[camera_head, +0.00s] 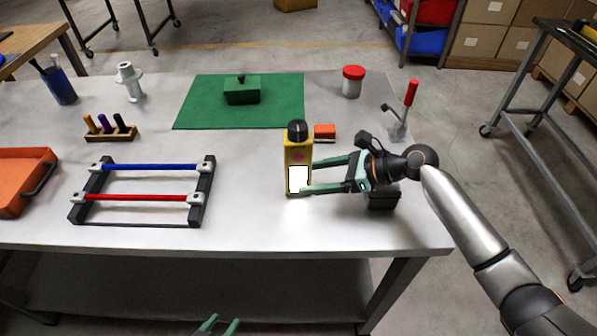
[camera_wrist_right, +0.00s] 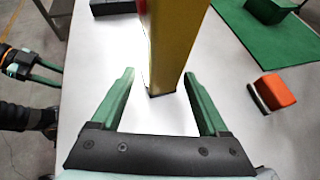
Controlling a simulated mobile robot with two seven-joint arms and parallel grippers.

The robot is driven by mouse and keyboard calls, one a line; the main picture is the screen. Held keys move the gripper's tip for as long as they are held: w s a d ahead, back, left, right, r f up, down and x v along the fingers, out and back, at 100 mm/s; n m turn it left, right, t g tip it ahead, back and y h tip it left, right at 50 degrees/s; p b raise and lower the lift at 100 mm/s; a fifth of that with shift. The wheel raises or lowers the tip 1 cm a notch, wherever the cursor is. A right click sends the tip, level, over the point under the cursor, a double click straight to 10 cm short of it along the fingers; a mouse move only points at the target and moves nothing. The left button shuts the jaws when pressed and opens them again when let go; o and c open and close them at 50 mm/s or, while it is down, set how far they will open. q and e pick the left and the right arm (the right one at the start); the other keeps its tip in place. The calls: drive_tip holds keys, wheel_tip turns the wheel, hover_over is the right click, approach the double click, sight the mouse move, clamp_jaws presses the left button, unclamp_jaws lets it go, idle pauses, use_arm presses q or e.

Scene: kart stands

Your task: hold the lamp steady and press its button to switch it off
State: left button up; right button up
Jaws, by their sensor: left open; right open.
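The lamp (camera_head: 291,156) is an upright yellow box with a black top, a reddish round button (camera_head: 298,156) on its front and a bright white panel (camera_head: 298,179) below. It stands on the table near the front edge. My right gripper (camera_head: 306,175) is open at the lamp's right side, its lower finger overlapping the lamp's front edge. In the right wrist view the yellow lamp body (camera_wrist_right: 178,40) rises between the open fingertips; I cannot tell whether they touch it. My left gripper (camera_head: 219,327) is open and empty, low in front of the table; it also shows in the right wrist view (camera_wrist_right: 28,65).
An orange block (camera_head: 325,131) lies behind the lamp. A toggle clamp with a red handle (camera_head: 410,93) and a red-lidded jar (camera_head: 353,80) stand behind right. A rack with blue and red bars (camera_head: 146,197) stands left. Bare table lies between the rack and lamp.

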sight(302, 178)
use_arm(q)
drive_tip(key=shift+w+r, duration=0.1)
drive_tip(key=shift+r, duration=0.5)
use_arm(e)
drive_tip(key=shift+x, duration=1.75)
drive_tip(key=c, duration=1.1)
use_arm(q)
clamp_jaws()
use_arm(e)
drive_tip(key=shift+c, duration=0.2)
